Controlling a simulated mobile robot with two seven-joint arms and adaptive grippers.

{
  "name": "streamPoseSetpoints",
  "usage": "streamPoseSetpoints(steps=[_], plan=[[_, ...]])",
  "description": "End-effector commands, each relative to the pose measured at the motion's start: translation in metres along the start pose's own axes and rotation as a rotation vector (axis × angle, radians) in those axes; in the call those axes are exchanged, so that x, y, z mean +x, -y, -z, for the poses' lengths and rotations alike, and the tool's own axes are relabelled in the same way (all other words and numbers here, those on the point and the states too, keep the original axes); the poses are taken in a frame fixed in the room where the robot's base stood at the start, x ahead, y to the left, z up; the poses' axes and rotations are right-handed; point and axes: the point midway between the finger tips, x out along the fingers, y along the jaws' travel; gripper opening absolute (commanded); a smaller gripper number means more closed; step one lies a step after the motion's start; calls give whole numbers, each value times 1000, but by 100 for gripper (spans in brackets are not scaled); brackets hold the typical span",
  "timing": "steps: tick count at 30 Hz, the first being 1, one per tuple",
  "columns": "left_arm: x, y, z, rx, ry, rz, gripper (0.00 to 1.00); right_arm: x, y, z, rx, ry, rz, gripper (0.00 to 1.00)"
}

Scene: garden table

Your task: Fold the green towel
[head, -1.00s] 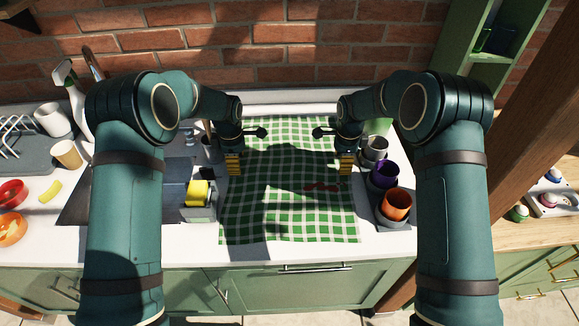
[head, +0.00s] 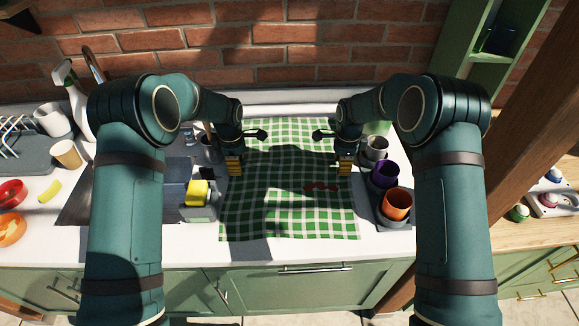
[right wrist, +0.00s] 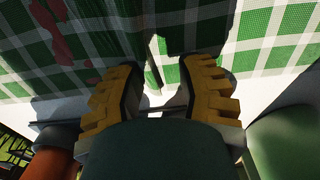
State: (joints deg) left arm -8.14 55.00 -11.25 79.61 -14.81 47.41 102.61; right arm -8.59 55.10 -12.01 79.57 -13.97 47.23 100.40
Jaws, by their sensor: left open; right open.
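The green and white checked towel (head: 290,218) lies spread out on the white counter, with slight waves and a dark red patch (head: 321,187) on its right half. My left gripper (head: 234,172) is open at the towel's left edge, about halfway along it. My right gripper (head: 345,170) is open at the towel's right edge, opposite the left one. In the right wrist view its two yellow fingers (right wrist: 163,82) stand apart, with the towel's edge (right wrist: 215,35) between and beyond them. I cannot tell whether the fingers touch the cloth.
A holder with grey, purple and orange cups (head: 397,204) stands close right of the towel. A sink with a yellow sponge (head: 197,193) is close on the left. A brick wall (head: 290,60) closes off the back. The counter's front strip (head: 290,250) is clear.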

Motion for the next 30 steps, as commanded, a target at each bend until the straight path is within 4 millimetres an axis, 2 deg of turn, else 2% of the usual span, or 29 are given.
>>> streamPoseSetpoints(steps=[1, 5, 6, 30], plan=[[1, 0, 0, 0, 0, 2, 24, 2, -1, 0, 0, 0, -2, 24], [3, 1, 0, 0, 0, 2, 1, 4, -1, 0, 0, -1, -3, 1], [4, 1, 0, 0, 0, 2, 0, 4, -1, 0, 0, -1, -3, 0], [7, 2, 1, 0, -2, 7, 0, 8, -2, 1, 0, -2, -8, 0]])
